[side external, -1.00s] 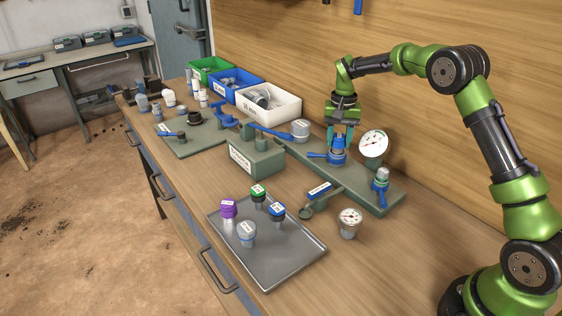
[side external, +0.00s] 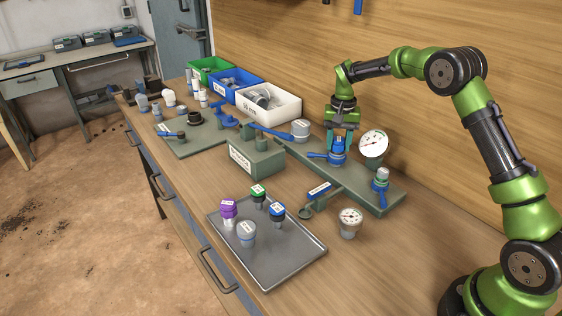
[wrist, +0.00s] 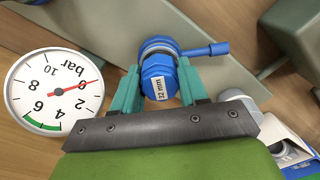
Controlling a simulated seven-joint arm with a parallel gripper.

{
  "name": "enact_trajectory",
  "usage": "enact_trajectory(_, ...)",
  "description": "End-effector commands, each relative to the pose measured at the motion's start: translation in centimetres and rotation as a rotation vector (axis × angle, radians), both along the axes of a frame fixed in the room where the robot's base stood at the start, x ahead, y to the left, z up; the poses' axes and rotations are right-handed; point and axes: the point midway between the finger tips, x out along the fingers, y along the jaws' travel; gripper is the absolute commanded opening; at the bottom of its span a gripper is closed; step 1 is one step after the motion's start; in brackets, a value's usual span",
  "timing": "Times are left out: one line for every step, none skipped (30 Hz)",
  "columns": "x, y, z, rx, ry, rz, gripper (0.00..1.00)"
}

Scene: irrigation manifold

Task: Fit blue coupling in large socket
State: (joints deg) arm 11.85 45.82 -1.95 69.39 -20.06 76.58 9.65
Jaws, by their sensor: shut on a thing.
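My gripper (wrist: 160,92) is shut on the blue coupling (wrist: 158,68), a hexagonal blue cap labelled 22 mm, with one teal finger on each side. In the side view, my gripper (side external: 343,139) points down at the manifold rail. The coupling (side external: 337,146) is directly over a blue fitting with a side lever (side external: 318,155); the lever also shows in the wrist view (wrist: 207,50). A silvery ring shows just beyond the cap. The socket opening is hidden, and I cannot tell how deep the coupling is in it.
A pressure gauge (side external: 373,144) stands close on the right of the gripper, and a blue-handled valve (side external: 381,183) farther right. A grey-capped fitting (side external: 300,129) is close on the left. A metal tray (side external: 285,262) with several capped fittings lies in front. Bins (side external: 268,106) stand behind left.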

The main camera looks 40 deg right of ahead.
Motion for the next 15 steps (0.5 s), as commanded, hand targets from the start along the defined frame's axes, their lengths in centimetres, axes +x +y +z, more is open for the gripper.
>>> enact_trajectory(0.0,0.0,-0.08,0.0,0.0,0.0,0.13)
enact_trajectory(0.0,0.0,-0.12,0.0,0.0,0.0,0.13)
enact_trajectory(0.0,0.0,-0.18,0.0,0.0,0.0,0.13)
enact_trajectory(0.0,0.0,-0.23,0.0,0.0,0.0,0.13)
enact_trajectory(0.0,0.0,-0.27,0.0,0.0,0.0,0.13)
enact_trajectory(0.0,0.0,-0.34,0.0,0.0,0.0,0.13)
enact_trajectory(0.01,-0.01,-0.33,0.0,0.0,0.0,0.13)
enact_trajectory(0.01,-0.01,-0.32,0.0,0.0,0.0,0.13)
enact_trajectory(0.01,-0.01,-0.32,0.0,0.0,0.0,0.13)
enact_trajectory(0.01,-0.01,-0.32,0.0,0.0,0.0,0.13)
enact_trajectory(0.01,-0.01,-0.31,0.0,0.0,0.0,0.13)
enact_trajectory(0.01,0.0,-0.31,0.0,0.0,0.0,0.13)
enact_trajectory(0.01,-0.01,-0.31,0.0,0.0,0.0,0.46)
enact_trajectory(0.01,0.0,-0.31,0.0,0.0,0.0,0.51)
enact_trajectory(0.01,0.0,-0.31,0.0,0.0,0.0,0.57)
